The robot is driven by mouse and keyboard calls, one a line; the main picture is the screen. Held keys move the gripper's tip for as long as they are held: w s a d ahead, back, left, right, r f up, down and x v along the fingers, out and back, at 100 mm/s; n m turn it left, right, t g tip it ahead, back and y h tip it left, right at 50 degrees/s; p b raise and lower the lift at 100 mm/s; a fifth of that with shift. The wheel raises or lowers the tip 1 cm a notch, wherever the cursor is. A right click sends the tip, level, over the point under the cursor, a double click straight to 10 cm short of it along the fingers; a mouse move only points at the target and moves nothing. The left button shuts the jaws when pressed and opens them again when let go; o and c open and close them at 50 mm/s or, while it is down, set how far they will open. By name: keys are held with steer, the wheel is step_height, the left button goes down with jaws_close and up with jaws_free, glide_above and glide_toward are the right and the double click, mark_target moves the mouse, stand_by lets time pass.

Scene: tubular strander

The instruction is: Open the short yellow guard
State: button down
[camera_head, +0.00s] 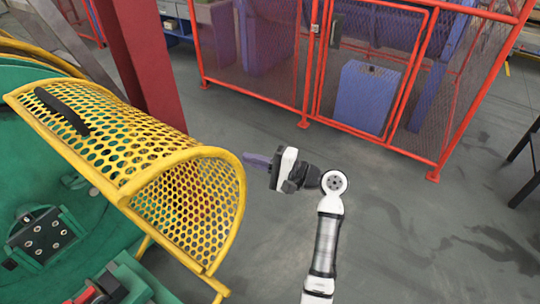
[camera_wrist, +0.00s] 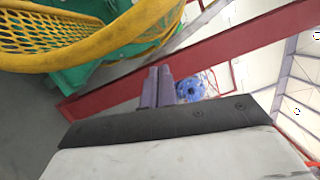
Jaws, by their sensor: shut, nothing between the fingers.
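The short yellow guard (camera_head: 130,135) is a curved, perforated cover with a solid yellow rim, at the left of the head view. A black handle (camera_head: 62,110) sits on its upper left side. In the wrist view part of the guard (camera_wrist: 90,45) crosses the upper left. My gripper (camera_head: 254,160) is just right of the guard's curved end rim in the head view, away from the handle. Its purple fingers (camera_wrist: 158,86) are together and empty in the wrist view. I cannot tell the exact gap between fingers and rim.
Green machine parts (camera_head: 45,240) lie left of and below the guard. A dark red post (camera_head: 140,65) rises behind it. A red-framed mesh fence (camera_head: 370,70) stands at the back. Grey floor (camera_head: 420,240) is clear on the right, with a dark table edge at far right.

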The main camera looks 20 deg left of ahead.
steer(key=shift+s+a+r, duration=0.15)
steer(key=shift+s+a, duration=0.05)
steer(key=shift+s, duration=0.3)
steer(key=shift+s+a+r, duration=0.1)
steer(key=shift+s+a, duration=0.05)
steer(key=shift+s, duration=0.35)
steer(key=s+a+r+n+p, duration=0.2)
steer(key=s+r+n, duration=0.1)
steer(key=s+r, duration=0.2)
steer(key=shift+s+a+h, duration=0.2)
steer(key=shift+s+h, duration=0.2)
steer(key=shift+s, duration=0.55)
steer(key=shift+w, duration=0.15)
